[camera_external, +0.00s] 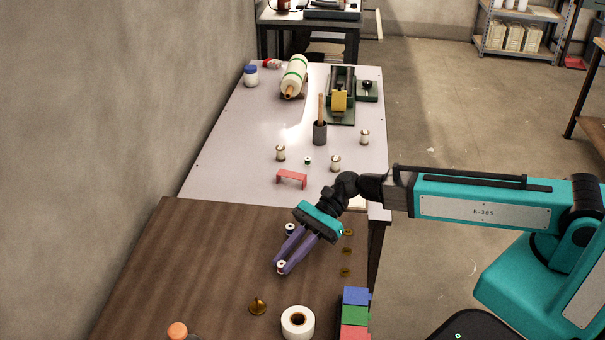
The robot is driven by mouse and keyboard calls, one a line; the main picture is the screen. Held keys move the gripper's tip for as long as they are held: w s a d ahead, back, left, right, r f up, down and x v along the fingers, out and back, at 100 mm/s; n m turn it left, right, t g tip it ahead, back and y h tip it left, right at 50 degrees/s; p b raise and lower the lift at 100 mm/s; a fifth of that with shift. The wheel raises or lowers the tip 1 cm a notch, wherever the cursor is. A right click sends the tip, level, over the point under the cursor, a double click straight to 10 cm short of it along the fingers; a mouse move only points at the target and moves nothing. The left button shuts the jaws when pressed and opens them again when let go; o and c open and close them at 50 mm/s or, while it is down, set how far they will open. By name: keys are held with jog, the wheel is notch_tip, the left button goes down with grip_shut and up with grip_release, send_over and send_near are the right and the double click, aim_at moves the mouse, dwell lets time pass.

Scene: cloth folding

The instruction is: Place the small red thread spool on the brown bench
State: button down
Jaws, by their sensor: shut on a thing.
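The small red thread spool (281,267), with pale ends, is between the fingertips of my gripper (282,264). My purple fingers are shut on it and partly hide it. The spool is low over the brown bench (190,265), near its middle. I cannot tell whether it touches the wood. A dark blue spool with pale ends (290,229) shows on the bench, beside my left finger.
A white tape roll (298,323), a brass disc (257,306) and coloured blocks (355,315) are at the bench's front. Several brass pieces (346,252) line its right side. The bench's left is clear. The pale table (225,165) behind holds a red bracket (291,179) and small spools.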

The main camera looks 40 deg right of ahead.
jog(key=shift+f, duration=0.45)
jog(key=shift+f, duration=0.15)
jog(key=c, duration=1.6)
grip_release()
jog(key=shift+c, duration=0.2)
jog(key=shift+r, duration=0.2)
jog(key=shift+b+v, duration=0.75)
jog(key=shift+v, duration=5.25)
jog(key=shift+f, duration=0.1)
